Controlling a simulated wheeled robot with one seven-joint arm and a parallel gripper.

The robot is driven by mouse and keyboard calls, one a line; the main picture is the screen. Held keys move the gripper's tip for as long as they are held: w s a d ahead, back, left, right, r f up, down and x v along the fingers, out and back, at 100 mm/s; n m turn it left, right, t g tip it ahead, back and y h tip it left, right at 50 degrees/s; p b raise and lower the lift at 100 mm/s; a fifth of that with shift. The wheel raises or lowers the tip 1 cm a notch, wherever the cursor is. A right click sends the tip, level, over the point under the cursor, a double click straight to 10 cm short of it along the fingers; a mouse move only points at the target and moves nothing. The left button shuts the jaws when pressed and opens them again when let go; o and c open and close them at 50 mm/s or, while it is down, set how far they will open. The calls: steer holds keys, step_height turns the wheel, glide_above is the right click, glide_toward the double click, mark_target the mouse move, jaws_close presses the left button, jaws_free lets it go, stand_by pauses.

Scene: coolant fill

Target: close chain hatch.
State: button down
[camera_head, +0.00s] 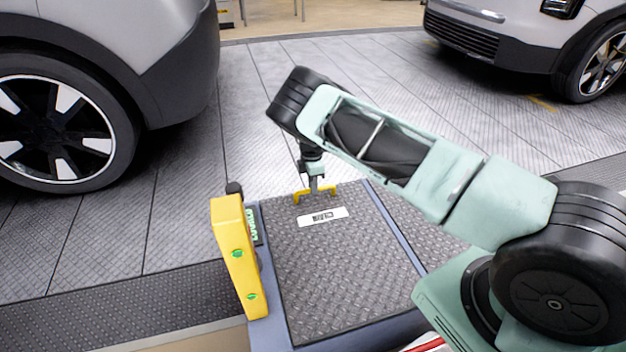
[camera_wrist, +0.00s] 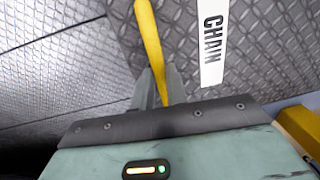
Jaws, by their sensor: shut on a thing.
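The chain hatch (camera_head: 345,275) is a dark diamond-plate panel in a blue-grey frame (camera_head: 270,330). It looks flat or nearly flat in the frame; I cannot tell whether it sits fully down. A yellow handle (camera_head: 300,197) stands near its far edge, and a white label (camera_head: 322,217) lies beside it. In the wrist view the label (camera_wrist: 213,45) reads "CHAIN". My gripper (camera_head: 316,188) is over the far part of the hatch, shut on the yellow handle. In the wrist view its fingers (camera_wrist: 160,88) are on both sides of the handle (camera_wrist: 149,35).
A yellow post (camera_head: 238,260) with green marks and a black knob stands at the hatch's left edge. A car wheel (camera_head: 58,135) is at the left, and another car (camera_head: 500,35) is at the back right. The grey tiled floor (camera_head: 185,230) between them is clear.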

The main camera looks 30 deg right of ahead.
steer(key=shift+w+f, duration=0.2)
steer(key=shift+f, duration=0.05)
steer(key=c, duration=1.4)
jaws_free()
steer(key=shift+f, duration=0.1)
step_height(320, 180, up, 17)
steer(key=w+p, duration=0.1)
steer(key=p, duration=0.3)
steer(key=shift+w+d+r+p, duration=0.2)
steer(key=shift+w+p, duration=0.1)
steer(key=shift+p, duration=0.1)
